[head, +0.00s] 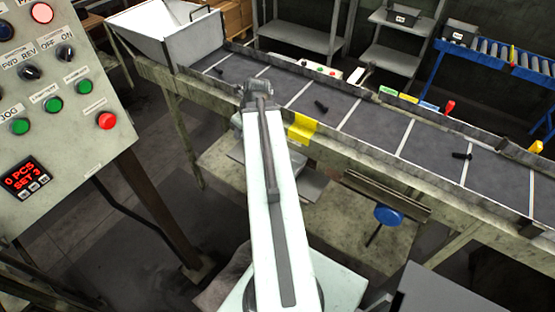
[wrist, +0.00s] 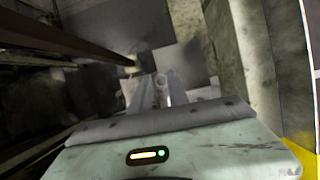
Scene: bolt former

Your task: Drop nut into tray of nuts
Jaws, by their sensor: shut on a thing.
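My gripper (wrist: 162,86) shows in the wrist view with its two pale fingers shut on a small, light, rounded piece, the nut (wrist: 161,81). The picture is too blurred to show the nut's shape well. In the head view my arm reaches up to the near edge of the conveyor, and its wrist end covers the fingers and the nut. I cannot make out a tray of nuts in either view.
Dark bolts (head: 321,106) lie spaced out on the grey belt (head: 375,125) between raised side rails. A white hopper (head: 165,37) stands at the belt's left end. A control panel (head: 62,95) is at left. A blue round knob (head: 388,215) sits below the conveyor.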

